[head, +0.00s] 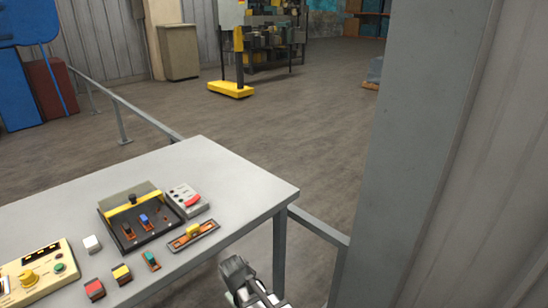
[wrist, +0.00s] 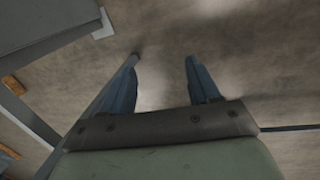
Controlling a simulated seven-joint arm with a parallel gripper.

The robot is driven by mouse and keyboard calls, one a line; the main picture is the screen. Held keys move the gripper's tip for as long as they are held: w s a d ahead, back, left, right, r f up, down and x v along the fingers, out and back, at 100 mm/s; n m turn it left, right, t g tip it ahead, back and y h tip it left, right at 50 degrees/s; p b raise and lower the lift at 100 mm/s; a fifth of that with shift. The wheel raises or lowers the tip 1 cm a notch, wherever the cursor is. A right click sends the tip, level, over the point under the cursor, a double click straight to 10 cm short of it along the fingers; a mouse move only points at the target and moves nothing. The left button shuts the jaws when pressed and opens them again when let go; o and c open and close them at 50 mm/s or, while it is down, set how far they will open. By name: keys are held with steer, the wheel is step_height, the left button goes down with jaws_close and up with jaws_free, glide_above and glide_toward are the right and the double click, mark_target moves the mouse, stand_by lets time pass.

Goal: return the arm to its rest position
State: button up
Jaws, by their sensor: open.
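My gripper shows in the wrist view (wrist: 162,62) with its two blue-grey fingers well apart. Only bare floor shows between them, and nothing is held. In the head view, part of my arm (head: 236,270) is at the bottom, just off the near right edge of the grey table (head: 218,160). The fingers cannot be made out there.
On the table are a black tray with a yellow bar (head: 134,207), a grey box with a red part (head: 187,200), an orange-brown holder (head: 194,236), a cream control box (head: 38,272) and several small blocks. A grey pillar (head: 415,130) stands at right.

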steer(key=s+d+f+m+g, duration=0.2)
steer(key=s+d+f, duration=0.3)
steer(key=d+f, duration=0.3)
steer(key=s+d+f+m+g, duration=0.2)
steer(key=s+d+f, duration=0.4)
steer(key=d+f, duration=0.25)
steer(key=s+d+f+m+g+y, duration=0.1)
steer(key=s+d+f, duration=0.3)
steer(key=s, duration=0.4)
steer(key=s+d+f+m+g+y, duration=0.1)
steer(key=s+d+f+m+g, duration=0.1)
steer(key=s, duration=0.7)
step_height(320, 180, down, 3)
steer(key=d+m, duration=0.1)
steer(key=d, duration=0.1)
steer(key=shift+s+d, duration=0.25)
steer(key=shift+d, duration=0.05)
